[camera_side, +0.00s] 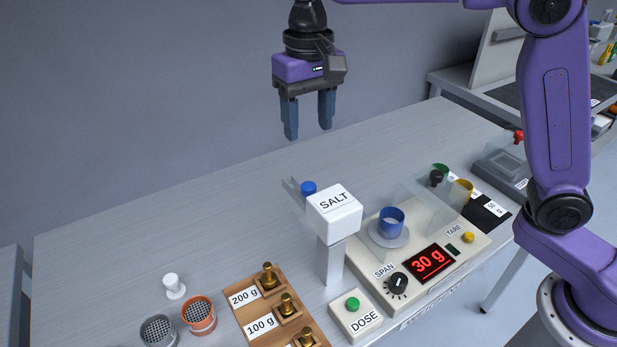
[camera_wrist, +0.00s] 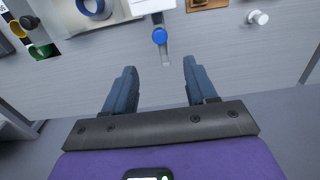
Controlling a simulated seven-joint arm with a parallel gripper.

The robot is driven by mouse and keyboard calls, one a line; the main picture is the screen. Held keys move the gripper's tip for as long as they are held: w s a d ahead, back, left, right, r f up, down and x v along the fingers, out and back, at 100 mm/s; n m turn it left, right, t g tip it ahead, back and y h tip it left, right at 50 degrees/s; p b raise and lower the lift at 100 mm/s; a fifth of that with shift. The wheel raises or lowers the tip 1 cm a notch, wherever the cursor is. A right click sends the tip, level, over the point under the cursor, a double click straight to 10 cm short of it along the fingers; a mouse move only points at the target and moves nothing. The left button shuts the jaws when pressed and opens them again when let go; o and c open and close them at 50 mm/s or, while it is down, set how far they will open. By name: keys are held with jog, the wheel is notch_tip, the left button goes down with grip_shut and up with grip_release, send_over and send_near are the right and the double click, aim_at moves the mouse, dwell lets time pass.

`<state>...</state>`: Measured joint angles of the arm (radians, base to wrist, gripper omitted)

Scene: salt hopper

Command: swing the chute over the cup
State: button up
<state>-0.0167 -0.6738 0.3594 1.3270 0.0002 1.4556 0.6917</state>
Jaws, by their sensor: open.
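The white SALT hopper (camera_side: 334,212) stands on a post left of the scale. Its grey chute (camera_side: 291,187) points to the back left, away from the cup, and bears a blue knob (camera_side: 308,188). In the wrist view the chute (camera_wrist: 166,54) and knob (camera_wrist: 159,36) lie ahead of the fingertips. The blue cup (camera_side: 391,222) sits on the scale pan, right of the hopper; it shows in part at the top of the wrist view (camera_wrist: 92,6). My gripper (camera_side: 308,130) is open and empty, above the table and apart from the knob.
The scale (camera_side: 412,285) reads 30 g and has clear shield panels beside the cup. The green DOSE button box (camera_side: 355,317) is in front of the hopper. Brass weights in a wooden block (camera_side: 257,310) stand front left. The table (camera_side: 190,210) behind and left is clear.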

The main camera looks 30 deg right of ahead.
aim_at(309, 185)
notch_tip(309, 185, down, 13)
jog(key=shift+r, duration=0.2)
dwell(0.3)
grip_shut()
